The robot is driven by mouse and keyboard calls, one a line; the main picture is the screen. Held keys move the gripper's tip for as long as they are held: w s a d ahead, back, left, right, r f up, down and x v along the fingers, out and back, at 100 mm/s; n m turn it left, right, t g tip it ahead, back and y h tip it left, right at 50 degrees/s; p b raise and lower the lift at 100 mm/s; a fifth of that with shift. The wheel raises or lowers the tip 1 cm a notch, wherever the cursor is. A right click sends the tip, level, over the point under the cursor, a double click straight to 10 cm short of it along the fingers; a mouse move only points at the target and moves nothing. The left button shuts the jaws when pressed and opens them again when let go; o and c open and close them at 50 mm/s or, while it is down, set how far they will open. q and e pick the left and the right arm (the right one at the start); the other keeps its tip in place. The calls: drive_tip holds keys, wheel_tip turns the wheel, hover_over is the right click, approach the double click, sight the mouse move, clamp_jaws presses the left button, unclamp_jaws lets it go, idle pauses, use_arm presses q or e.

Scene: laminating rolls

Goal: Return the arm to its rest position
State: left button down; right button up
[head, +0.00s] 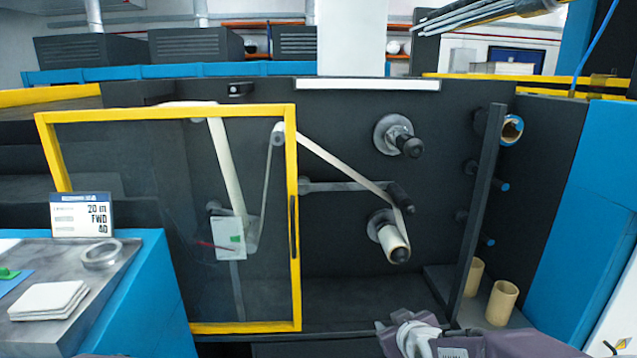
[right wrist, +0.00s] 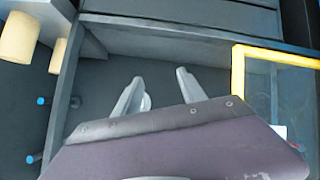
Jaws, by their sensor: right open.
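My right gripper (head: 396,325) shows at the bottom of the head view, in front of the dark laminating machine (head: 345,240). In the right wrist view its two fingers (right wrist: 157,86) stand apart with nothing between them. The machine floor lies beyond the fingertips. My left gripper is not in view.
A yellow-framed clear door (head: 298,230) stands left of the gripper. A dark upright panel (head: 478,215) and cardboard cores (head: 502,303) are to its right. Spindles (head: 408,147) and a roll (head: 393,243) project above it. A blue-sided table (head: 150,310) stands at left.

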drive_tip(key=s+f+m+g+p, duration=0.15)
drive_tip(key=s+f+g, duration=0.35)
drive_tip(key=s, duration=0.5)
drive_tip(key=s+f+m+g, duration=0.3)
drive_tip(key=s+f+g, duration=0.2)
drive_tip(key=s, duration=0.5)
wheel_tip(320, 180, up, 24)
drive_tip(key=p, duration=2.4)
drive_tip(key=shift+a+r+p, duration=0.2)
drive_tip(key=shift+a+p, duration=0.1)
drive_tip(key=shift+p, duration=0.1)
